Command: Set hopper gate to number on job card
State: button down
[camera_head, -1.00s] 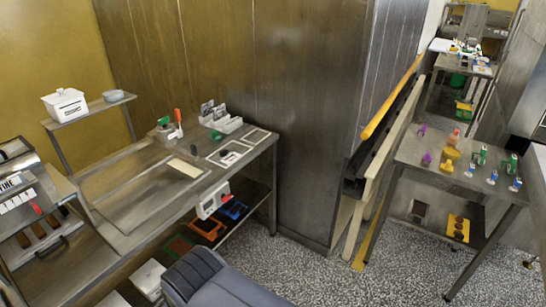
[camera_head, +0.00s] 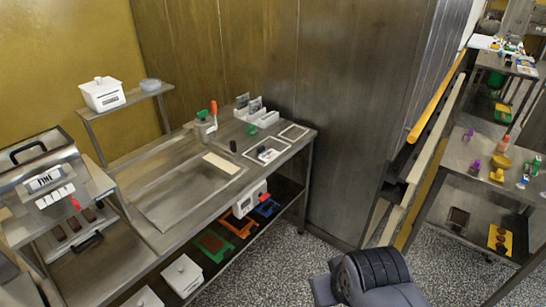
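A steel machine (camera_head: 35,158) with a black handle on top stands at the left edge. Its front bears a small dark-lettered label, a row of white tabs (camera_head: 55,195) and a red lever (camera_head: 74,204). I cannot tell for sure which part is the hopper gate, and no number is readable. A blank-looking cream card (camera_head: 222,163) lies on the steel bench. Small cards (camera_head: 255,104) stand in a white holder behind it. I cannot tell which is the job card. My gripper is not in view; only a dark part of me shows at bottom right.
The steel bench (camera_head: 145,235) carries a red-handled tool (camera_head: 214,107) and framed trays (camera_head: 268,150). A white box with a red button (camera_head: 250,198) hangs at its front edge. Colored trays (camera_head: 212,243) sit below. A second table (camera_head: 460,160) stands right, with speckled floor between.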

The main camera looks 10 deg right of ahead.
aim_at(73, 200)
jog(key=u, duration=1.65)
